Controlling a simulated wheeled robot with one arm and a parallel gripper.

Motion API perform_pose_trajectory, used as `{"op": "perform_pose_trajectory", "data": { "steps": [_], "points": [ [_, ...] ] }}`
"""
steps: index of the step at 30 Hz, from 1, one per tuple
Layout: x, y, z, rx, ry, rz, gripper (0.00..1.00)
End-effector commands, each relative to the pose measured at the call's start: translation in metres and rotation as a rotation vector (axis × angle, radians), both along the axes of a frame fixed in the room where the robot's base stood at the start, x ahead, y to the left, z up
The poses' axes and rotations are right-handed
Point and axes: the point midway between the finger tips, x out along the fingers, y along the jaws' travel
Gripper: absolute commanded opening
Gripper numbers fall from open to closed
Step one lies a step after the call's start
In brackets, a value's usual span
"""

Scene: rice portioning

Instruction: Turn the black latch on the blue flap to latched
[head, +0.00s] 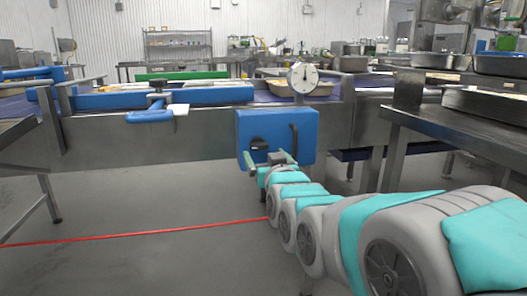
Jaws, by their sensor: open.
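The blue flap (303,130) is a blue panel on the front of the steel conveyor frame, in the middle of the head view. The black latch (259,144) is a small dark piece on the flap's left part. A dark curved handle (294,139) sits on its right part. My gripper (266,158) is open in front of the flap's lower left, just below the latch. Its fingers look empty. I cannot tell whether they touch the flap, and the latch's exact turn is too small to read.
A round dial scale (302,78) stands above the flap by a tray (271,86). A blue handle (149,115) sticks out from the conveyor at left. A steel table (460,125) with pans stands at right. The floor (150,205) at left is clear.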

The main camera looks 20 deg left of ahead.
Motion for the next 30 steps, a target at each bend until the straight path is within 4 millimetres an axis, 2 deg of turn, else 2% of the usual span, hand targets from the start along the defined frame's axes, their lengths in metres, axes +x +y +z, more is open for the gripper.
{"op": "perform_pose_trajectory", "data": {
  "steps": [12, 23, 30],
  "points": [
    [0.044, 0.026, -0.001, -0.001, 0.002, 0.0, 0.93],
    [0.05, 0.03, 0.0, -0.001, 0.001, -0.001, 0.93],
    [0.05, 0.03, 0.0, -0.001, 0.002, -0.001, 0.67]
  ]
}}
